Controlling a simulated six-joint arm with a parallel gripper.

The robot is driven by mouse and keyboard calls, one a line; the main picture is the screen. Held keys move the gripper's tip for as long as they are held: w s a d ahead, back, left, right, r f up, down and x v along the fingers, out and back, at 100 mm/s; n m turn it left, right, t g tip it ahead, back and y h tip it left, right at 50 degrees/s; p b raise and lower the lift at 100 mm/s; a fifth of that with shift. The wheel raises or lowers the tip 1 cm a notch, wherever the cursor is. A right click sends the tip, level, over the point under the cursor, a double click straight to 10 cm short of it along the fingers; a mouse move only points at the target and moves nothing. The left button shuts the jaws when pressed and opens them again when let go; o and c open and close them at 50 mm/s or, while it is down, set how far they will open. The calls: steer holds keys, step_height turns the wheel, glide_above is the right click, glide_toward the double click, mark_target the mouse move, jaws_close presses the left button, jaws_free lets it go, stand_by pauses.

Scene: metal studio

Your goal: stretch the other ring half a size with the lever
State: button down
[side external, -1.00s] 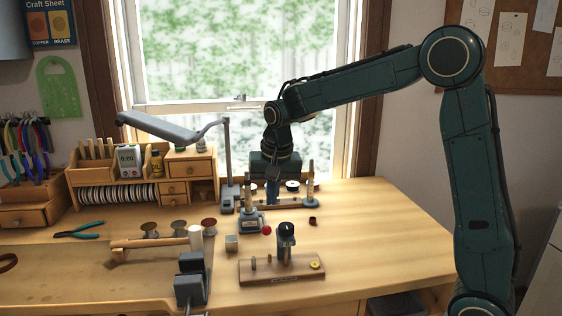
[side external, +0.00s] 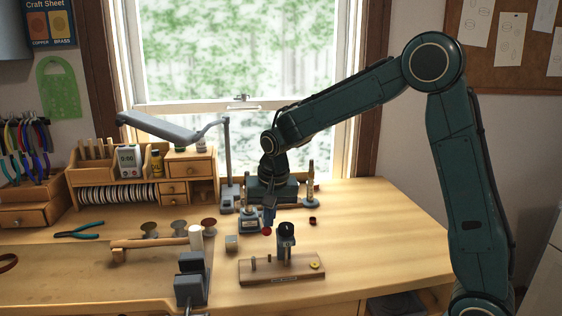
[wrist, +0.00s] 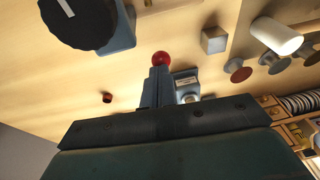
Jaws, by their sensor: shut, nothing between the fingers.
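The grey-blue ring stretcher (side external: 250,222) stands mid-bench and shows a label on its front. Its lever ends in a red ball knob (side external: 267,231), which also shows in the wrist view (wrist: 162,59). My gripper (side external: 269,222) is shut and empty, with its fingertips right at the knob; I cannot tell whether they touch it. In the wrist view the shut fingers point at the ball. My gripper hides the stretcher's upper part. A small gold ring-like piece (side external: 315,265) lies on the wooden board (side external: 283,278). I cannot make out a ring on the stretcher.
A blue-grey post with a black dial (side external: 286,233) stands on the board, close right of my gripper. A slim tapered post (side external: 310,183) stands behind. A small dark red piece (side external: 312,220), a metal block (side external: 232,243) and spools (side external: 179,227) are nearby. The right bench is clear.

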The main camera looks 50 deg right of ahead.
steer(key=shift+s+a+f, duration=0.2)
steer(key=shift+f, duration=0.3)
steer(key=shift+r, duration=0.2)
steer(key=shift+d+r, duration=0.2)
steer(key=shift+r, duration=0.35)
steer(key=d+v, duration=0.1)
steer(key=v, duration=1)
steer(key=shift+a, duration=0.4)
steer(key=c, duration=2.1)
jaws_free()
steer(key=shift+s+a+r, duration=0.1)
steer(key=shift+s+r, duration=0.2)
steer(key=shift+r, duration=0.3)
